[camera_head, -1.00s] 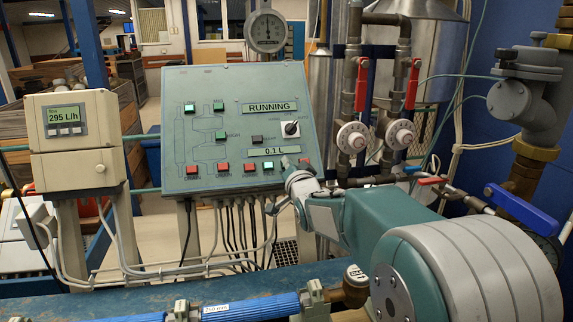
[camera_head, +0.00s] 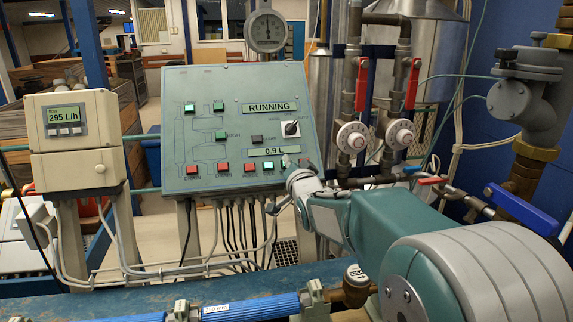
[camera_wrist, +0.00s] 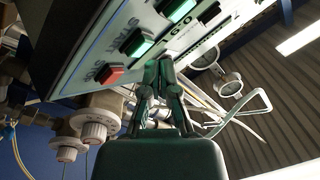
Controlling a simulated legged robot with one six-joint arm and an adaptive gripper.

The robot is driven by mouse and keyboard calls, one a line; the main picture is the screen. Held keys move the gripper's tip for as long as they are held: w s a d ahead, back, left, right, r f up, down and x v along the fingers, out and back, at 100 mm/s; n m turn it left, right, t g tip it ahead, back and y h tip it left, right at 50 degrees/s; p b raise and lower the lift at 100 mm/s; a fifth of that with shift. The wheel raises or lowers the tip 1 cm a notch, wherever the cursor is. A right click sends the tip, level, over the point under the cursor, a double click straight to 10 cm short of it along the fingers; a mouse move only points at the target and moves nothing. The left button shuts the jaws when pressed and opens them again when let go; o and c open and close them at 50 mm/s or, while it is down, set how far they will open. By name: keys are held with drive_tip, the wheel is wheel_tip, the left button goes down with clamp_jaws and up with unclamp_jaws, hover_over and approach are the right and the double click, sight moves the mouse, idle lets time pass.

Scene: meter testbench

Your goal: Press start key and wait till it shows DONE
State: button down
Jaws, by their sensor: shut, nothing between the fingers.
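The grey-green control panel (camera_head: 235,100) stands tilted, with its upper display (camera_head: 270,106) reading RUNNING and its lower display (camera_head: 274,151) reading 0.9 L. A green button (camera_head: 268,166) sits in the bottom row below the lower display. In the wrist view this green button (camera_wrist: 138,43) has a label that seems to read START, with a red button (camera_wrist: 112,73) beside it. My gripper (camera_head: 290,174) is at the panel's lower right corner. In the wrist view my gripper (camera_wrist: 160,70) is shut and empty, its tips close to the panel's lower edge; contact cannot be told.
A beige flow meter (camera_head: 75,130) at the left reads 295 L/h. Pipes with red-handled valves (camera_head: 362,85) stand right of the panel. A blue pipe (camera_head: 250,307) runs along the bench in front. Cables hang below the panel.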

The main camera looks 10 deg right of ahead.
drive_tip(key=shift+s+r, duration=1.65)
drive_tip(key=shift+s, duration=0.25)
drive_tip(key=shift+s+r, duration=0.75)
drive_tip(key=shift+s, duration=0.05)
idle(5.3)
